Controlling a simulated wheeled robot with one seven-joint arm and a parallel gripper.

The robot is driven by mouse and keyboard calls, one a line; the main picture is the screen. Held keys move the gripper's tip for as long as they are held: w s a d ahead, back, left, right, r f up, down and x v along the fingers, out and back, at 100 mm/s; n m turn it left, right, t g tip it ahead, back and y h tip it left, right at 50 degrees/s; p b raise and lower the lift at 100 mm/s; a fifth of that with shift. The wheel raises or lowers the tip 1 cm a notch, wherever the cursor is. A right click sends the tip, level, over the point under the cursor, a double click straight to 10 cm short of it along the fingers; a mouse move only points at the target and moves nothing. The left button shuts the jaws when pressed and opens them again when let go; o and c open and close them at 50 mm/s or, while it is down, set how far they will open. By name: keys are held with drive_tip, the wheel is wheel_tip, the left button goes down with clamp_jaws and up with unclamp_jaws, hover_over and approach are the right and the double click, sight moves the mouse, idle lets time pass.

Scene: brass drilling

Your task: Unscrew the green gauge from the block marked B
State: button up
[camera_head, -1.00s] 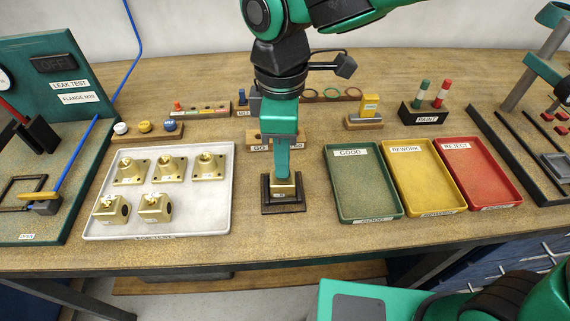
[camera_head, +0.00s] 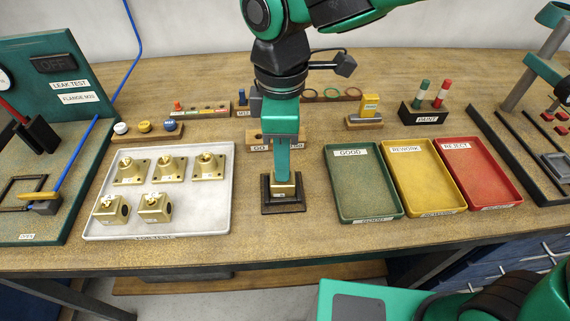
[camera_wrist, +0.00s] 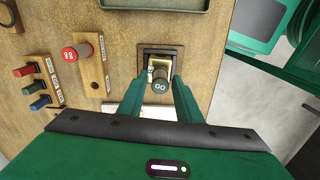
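The green gauge (camera_wrist: 160,84), marked GO on its end, stands in a brass block (camera_head: 281,191) seated in the black square fixture (camera_head: 284,208) at the bench's middle. In the head view the gauge is hidden behind my gripper. The block's marking is too small to read. My gripper (camera_wrist: 159,80) points down over the fixture, with a finger on each side of the gauge. In the wrist view narrow gaps show between fingers and gauge, so it appears open around it.
A wooden gauge holder (camera_wrist: 94,60) with a red-topped gauge (camera_wrist: 72,52) stands close behind the fixture. A white tray (camera_head: 220,215) with several brass blocks is left; green (camera_head: 370,218), yellow (camera_head: 428,211) and red (camera_head: 488,206) trays are right.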

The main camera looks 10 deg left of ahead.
drive_tip(key=m, duration=0.5)
drive_tip(key=shift+m, duration=0.4)
drive_tip(key=m, duration=0.5)
drive_tip(key=c, duration=0.7)
drive_tip(key=n, duration=1.2)
drive_tip(key=shift+r+n, duration=0.1)
drive_tip(key=shift+n, duration=0.2)
drive_tip(key=o, duration=0.7)
